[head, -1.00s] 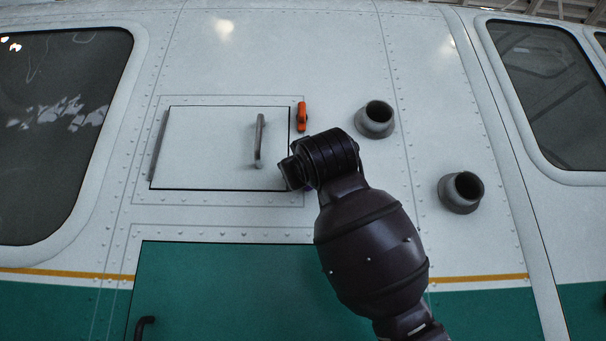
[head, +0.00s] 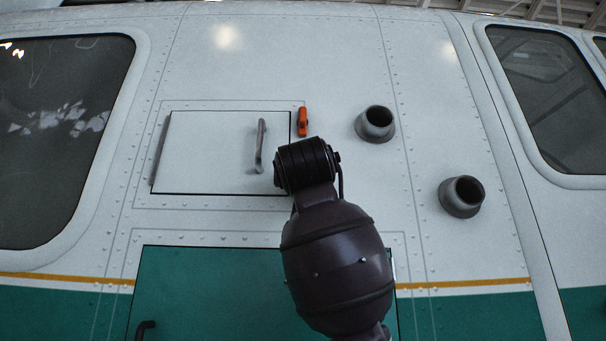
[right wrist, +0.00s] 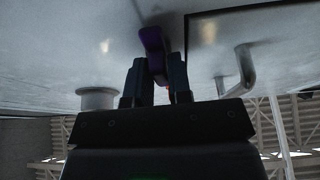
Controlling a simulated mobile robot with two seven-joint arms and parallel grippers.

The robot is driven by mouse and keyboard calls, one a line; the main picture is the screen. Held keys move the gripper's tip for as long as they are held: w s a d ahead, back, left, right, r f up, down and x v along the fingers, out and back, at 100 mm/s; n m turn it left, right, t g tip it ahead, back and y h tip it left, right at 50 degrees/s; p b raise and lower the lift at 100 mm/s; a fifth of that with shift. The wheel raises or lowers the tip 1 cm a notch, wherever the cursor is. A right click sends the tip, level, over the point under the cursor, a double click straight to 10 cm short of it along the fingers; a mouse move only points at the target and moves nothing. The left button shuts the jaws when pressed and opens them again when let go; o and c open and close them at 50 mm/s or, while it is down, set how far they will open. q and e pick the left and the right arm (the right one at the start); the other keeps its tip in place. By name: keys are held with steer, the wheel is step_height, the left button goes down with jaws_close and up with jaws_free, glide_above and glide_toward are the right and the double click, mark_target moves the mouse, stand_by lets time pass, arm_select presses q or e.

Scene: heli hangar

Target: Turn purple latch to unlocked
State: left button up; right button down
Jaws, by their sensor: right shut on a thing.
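The purple latch (right wrist: 153,50) shows in the right wrist view, at the panel surface beside the hatch edge. My right gripper (right wrist: 157,75) is shut on it, with one dark finger on each side. In the head view my right arm covers the latch and the gripper's fingers. The white hatch door (head: 210,150) is closed, with a grey handle (head: 261,147) near its right edge. The handle also shows in the right wrist view (right wrist: 245,68). My left gripper is not in view.
An orange latch (head: 303,121) stands upright at the hatch's upper right. Two grey round ports (head: 376,124) (head: 461,196) stick out to the right. A green panel (head: 210,290) with a dark handle (head: 145,329) lies below. Windows are at both sides.

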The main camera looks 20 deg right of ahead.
steer(key=c, duration=1.1)
jaws_free()
steer(key=b+v, duration=0.2)
steer(key=v, duration=0.9)
steer(key=shift+w, duration=0.1)
